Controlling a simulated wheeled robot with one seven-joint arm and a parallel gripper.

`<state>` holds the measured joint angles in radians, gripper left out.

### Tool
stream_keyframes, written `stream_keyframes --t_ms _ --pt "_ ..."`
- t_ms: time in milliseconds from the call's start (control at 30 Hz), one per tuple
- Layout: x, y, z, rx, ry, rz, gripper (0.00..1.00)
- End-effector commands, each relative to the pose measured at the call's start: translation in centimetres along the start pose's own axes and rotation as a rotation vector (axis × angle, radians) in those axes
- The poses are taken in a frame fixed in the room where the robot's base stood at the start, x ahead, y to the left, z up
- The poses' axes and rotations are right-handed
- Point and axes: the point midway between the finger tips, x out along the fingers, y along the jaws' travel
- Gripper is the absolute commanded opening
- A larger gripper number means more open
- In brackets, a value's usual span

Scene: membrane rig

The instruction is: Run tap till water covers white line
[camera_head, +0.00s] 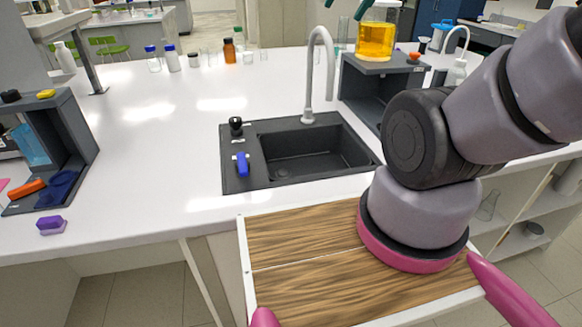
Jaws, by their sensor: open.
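The tap (330,72) is a pale grey gooseneck at the back edge of the dark sink (300,150). No water stream shows from its spout, and the basin floor looks dark and bare. I cannot make out a white line in the basin. A black knob (236,126) and a blue handle-like piece (242,164) sit on the sink's left deck.
A grey shelf unit (362,92) stands right of the sink, with a jar of yellow liquid (376,40) on top. Bottles (171,58) line the back. Another grey shelf (75,125) and a purple block (51,225) are at left. The white worktop (160,130) between is clear.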

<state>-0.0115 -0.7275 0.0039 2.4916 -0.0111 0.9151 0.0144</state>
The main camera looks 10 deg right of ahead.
Motion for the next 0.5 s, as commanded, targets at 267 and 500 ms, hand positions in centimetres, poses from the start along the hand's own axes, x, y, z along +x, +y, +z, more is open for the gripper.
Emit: stream_keyframes --t_ms 267,500 --pt "7.7 -3.7 0.6 -0.077 -0.191 0.092 0.60" --pt "16.3 -8.0 4.6 -0.186 -0.362 0.182 0.60"
